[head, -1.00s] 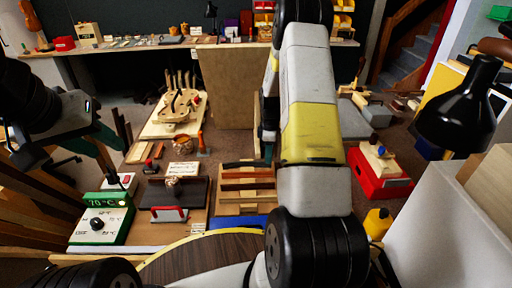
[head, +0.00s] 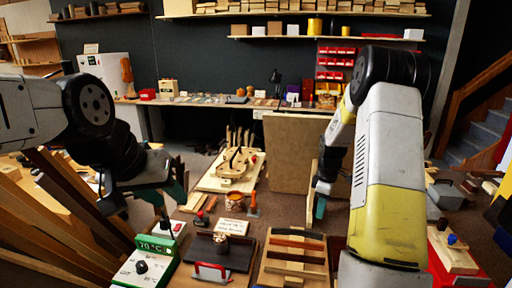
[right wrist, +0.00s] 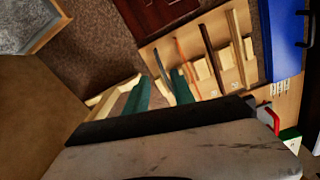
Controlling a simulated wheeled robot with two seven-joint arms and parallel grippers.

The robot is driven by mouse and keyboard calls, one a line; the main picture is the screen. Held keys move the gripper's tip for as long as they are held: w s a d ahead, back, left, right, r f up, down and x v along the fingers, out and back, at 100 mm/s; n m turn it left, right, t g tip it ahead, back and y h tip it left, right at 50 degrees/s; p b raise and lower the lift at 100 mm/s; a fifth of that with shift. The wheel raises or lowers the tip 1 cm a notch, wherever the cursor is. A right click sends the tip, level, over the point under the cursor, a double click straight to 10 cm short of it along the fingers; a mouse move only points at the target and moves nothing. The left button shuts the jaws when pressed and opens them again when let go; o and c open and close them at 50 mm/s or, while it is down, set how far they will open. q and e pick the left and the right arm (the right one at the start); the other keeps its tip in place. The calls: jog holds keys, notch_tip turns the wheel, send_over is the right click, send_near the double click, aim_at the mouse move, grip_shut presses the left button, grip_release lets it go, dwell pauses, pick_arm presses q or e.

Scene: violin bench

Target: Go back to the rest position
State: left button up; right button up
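My left gripper (head: 148,198) shows at the left of the head view, pointing down, above the wooden strips and the left part of the bench. Its teal fingers look spread, with nothing seen between them. My right gripper (head: 319,195) hangs right of the violin body, beside the upright board, partly hidden by my own right arm. In the right wrist view its two teal fingers (right wrist: 160,92) stand apart and empty. The violin body (head: 238,162) lies on a pale board (head: 215,184) with clamps on it.
A green temperature box (head: 145,262), a red-handled tool (head: 211,272) and a rack of wooden strips (head: 295,262) lie in front. An upright brown board (head: 290,150) stands behind. A red case (head: 437,268) is at right. Long wooden strips (head: 60,215) lean at left.

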jog(key=s+a+r+m+t, duration=0.1)
jog(key=s+a+r+m, duration=0.3)
jog(key=r, duration=0.5)
jog(key=s+a+r+m+t, duration=0.1)
jog(key=s+a+r+t, duration=0.3)
jog(key=r, duration=0.6)
jog(key=s+a+r+m+y, duration=0.1)
jog(key=s+a+r+m, duration=0.1)
jog(key=s, duration=0.7)
jog(key=s+a+r+m+y, duration=0.1)
jog(key=s+a+r+m, duration=0.2)
jog(key=s, duration=0.7)
notch_tip(320, 180, up, 2)
jog(key=shift+a+m+t, duration=0.3)
jog(key=shift+m, duration=0.5)
